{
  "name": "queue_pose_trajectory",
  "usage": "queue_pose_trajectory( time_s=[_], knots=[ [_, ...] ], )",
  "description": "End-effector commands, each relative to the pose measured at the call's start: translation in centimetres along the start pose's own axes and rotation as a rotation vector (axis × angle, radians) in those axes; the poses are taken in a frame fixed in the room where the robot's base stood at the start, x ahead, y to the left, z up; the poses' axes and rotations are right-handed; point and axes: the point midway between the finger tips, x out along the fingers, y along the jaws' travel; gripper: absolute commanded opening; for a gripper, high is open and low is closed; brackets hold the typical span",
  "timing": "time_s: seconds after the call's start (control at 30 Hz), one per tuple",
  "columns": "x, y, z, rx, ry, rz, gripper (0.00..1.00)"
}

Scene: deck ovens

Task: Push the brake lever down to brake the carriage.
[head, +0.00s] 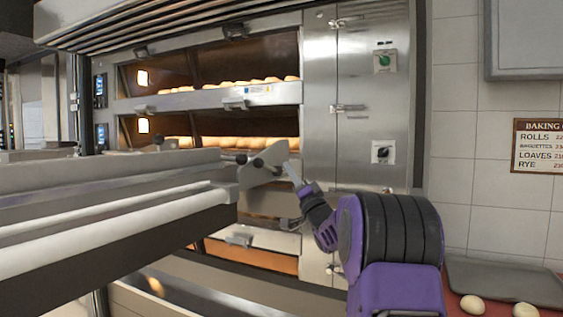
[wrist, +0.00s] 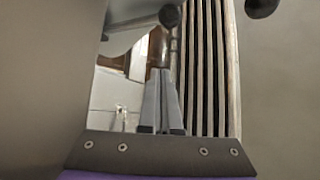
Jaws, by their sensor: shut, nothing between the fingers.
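The carriage (head: 100,203) is a long pale metal frame reaching in from the left in the head view. A grey bracket plate (head: 264,165) stands at its right end. A short rod with a dark knob (head: 241,158) shows at this plate; it looks like the brake lever. My gripper (head: 289,168) is at the plate's right edge, fingers shut and empty, pointing up and left. In the wrist view the shut fingers (wrist: 162,72) point at a dark round knob (wrist: 169,15) just beyond the tips. I cannot tell whether they touch it.
Deck ovens with bread on their decks (head: 240,95) stand behind the carriage. A steel oven side panel with a green switch (head: 384,61) is behind my arm. A second dark knob (wrist: 262,7) is at the wrist view's top right. A dark tray (head: 505,283) and dough pieces lie lower right.

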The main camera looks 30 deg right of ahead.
Motion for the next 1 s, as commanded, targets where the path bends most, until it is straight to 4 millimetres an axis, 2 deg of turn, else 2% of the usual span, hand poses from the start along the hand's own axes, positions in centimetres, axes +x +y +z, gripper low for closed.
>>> queue_pose_trajectory(
  time_s=[0.1,0.23,0.77,0.87,1.0],
  knots=[
    [-1.4,0.5,0.0,0.000,-0.001,0.002,0.00],
    [-2.1,0.6,-0.1,0.000,-0.001,0.000,0.00],
    [-2.2,0.6,0.0,0.000,-0.001,0.000,0.00],
    [-1.8,0.3,0.7,-0.026,-0.022,0.008,0.00],
    [-0.7,-0.7,3.8,-0.179,-0.123,0.057,0.00]
  ],
)
